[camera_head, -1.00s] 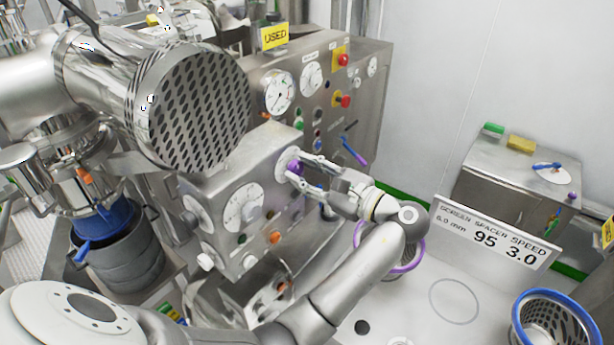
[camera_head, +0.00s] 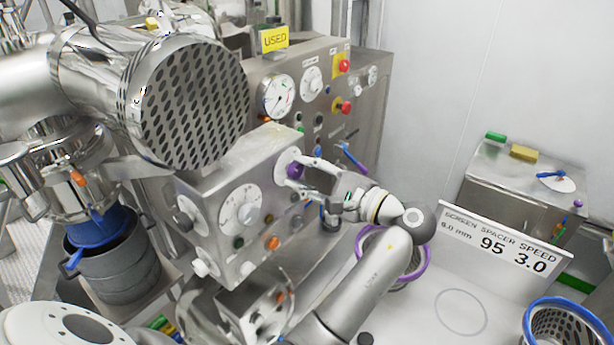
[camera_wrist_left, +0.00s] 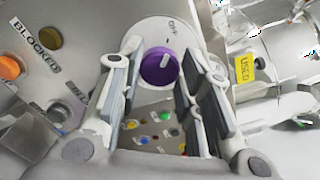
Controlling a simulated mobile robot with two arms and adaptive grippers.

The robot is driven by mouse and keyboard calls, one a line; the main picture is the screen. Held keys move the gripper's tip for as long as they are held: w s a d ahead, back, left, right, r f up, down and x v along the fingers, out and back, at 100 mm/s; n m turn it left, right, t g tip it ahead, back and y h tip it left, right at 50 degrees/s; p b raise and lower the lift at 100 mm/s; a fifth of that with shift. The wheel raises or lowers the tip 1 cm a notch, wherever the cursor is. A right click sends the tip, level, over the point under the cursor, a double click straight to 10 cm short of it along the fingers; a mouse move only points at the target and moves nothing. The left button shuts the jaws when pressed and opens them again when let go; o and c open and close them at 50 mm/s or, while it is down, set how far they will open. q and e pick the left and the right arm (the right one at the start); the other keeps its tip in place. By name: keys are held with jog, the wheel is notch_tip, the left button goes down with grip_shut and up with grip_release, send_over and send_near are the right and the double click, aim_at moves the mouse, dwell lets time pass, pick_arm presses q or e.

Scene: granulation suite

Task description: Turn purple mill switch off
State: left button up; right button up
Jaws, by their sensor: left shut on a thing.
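The purple mill switch (camera_head: 295,170) is a round knob on a pale round dial plate, on the side face of the steel control box (camera_head: 222,180). In the left wrist view the purple switch (camera_wrist_left: 158,67) shows a white pointer line near its top right. The fingers also show in the left wrist view (camera_wrist_left: 160,90). My right gripper is not in view.
A white dial (camera_head: 240,208) and several small buttons are on the box's front. A taller panel (camera_head: 370,105) with gauges and red buttons stands behind. A perforated steel cylinder (camera_head: 195,100) hangs at upper left. A purple-rimmed basket (camera_head: 425,262) lies below my arm.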

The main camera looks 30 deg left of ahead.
pick_arm(q)
jog(key=shift+r, duration=0.1)
jog(key=o, duration=1)
jog(key=shift+a, duration=0.1)
jog(key=shift+o, duration=0.2)
